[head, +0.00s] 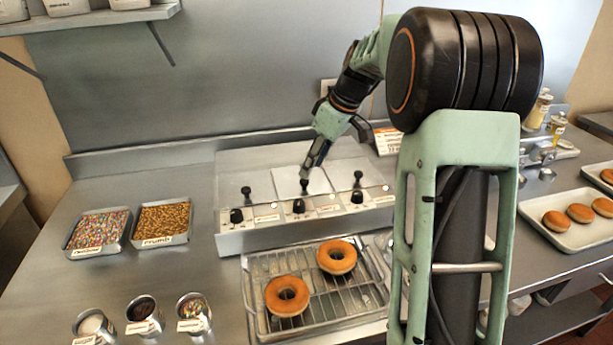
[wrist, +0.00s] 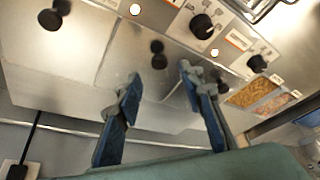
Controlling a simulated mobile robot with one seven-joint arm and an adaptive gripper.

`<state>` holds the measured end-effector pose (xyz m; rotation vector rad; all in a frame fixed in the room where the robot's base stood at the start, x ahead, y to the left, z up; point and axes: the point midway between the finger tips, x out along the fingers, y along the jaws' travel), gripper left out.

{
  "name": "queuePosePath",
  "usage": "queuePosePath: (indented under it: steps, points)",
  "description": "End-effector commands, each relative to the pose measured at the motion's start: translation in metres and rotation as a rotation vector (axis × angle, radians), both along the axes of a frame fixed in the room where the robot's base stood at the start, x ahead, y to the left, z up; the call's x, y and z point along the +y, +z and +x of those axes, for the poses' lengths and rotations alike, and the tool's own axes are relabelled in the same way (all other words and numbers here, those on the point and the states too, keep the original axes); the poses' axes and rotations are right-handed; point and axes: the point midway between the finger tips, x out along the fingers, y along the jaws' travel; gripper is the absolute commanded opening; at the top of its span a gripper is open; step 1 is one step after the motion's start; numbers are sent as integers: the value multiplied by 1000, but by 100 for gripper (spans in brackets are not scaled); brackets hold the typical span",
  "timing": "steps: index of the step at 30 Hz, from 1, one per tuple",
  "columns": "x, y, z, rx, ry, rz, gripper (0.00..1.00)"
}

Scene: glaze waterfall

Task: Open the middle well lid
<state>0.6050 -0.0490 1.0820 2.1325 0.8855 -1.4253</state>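The warmer unit (head: 225,242) has several lids in a row, each with a black knob. The middle well lid (head: 285,178) looks closed; its surface is paler than its neighbours in the head view. Its knob (head: 304,186) stands right below my gripper (head: 312,168). In the wrist view, my gripper (wrist: 160,76) has its two fingers apart, with the middle knob (wrist: 158,54) just ahead of the gap between the tips. Nothing is held. I cannot tell the exact height between tips and knob.
Control dials (head: 298,206) line the unit's front. A wire rack (head: 318,300) with two doughnuts stands before it. Topping trays (head: 162,222) and small cups (head: 143,312) are at left. A tray of doughnuts (head: 570,240) is at right. A wall panel (head: 230,80) rises behind.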

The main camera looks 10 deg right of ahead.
Motion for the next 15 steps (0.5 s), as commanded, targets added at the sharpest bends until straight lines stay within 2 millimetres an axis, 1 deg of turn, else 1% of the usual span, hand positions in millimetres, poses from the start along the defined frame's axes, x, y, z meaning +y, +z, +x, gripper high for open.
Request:
queuePosePath:
  steps: [1,6,10,15]
  points:
    - [3,-11,2,4,2,1,35]
    - [10,-33,10,2,1,1,35]
    - [12,-43,13,1,0,-1,35]
    - [13,-47,13,0,0,-1,35]
